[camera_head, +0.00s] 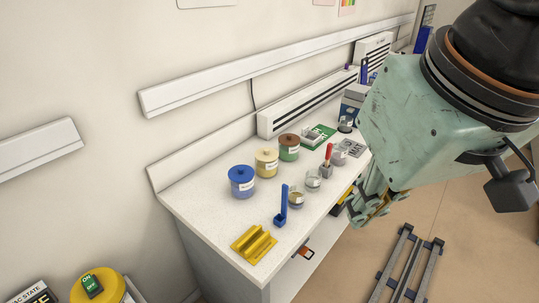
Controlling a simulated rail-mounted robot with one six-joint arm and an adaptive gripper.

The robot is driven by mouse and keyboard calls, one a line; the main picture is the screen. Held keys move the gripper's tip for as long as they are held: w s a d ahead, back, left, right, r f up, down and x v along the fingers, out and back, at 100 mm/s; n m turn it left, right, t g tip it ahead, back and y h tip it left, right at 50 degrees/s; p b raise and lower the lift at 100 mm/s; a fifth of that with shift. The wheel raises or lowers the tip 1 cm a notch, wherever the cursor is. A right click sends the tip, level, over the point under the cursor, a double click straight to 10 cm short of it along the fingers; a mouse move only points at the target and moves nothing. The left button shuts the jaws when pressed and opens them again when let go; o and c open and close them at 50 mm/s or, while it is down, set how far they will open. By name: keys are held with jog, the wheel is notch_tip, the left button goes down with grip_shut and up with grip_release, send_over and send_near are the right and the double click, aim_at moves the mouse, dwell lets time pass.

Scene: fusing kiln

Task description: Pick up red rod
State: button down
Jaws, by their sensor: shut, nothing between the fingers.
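A small red upright piece (328,153), which looks like the red rod, stands on the white counter in the middle of the picture. Its lower end sits in or behind a small dark base, too small to make out. My gripper (362,215) hangs at the right, beyond the counter's front edge and apart from the red rod. Its fingers are together and hold nothing. The arm's green housing hides part of the counter's far end.
The white counter (215,203) carries a blue jar (241,183), a yellow jar (266,164), a brown-green jar (289,149), small glass cups (313,181), a blue upright piece (283,203) and a yellow rack (254,244). Dark rails (407,267) lie on the floor.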

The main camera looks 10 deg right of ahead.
jog(key=c, duration=3.4)
grip_release()
jog(key=shift+c, duration=0.2)
jog(key=o, duration=0.8)
jog(key=shift+w, duration=0.1)
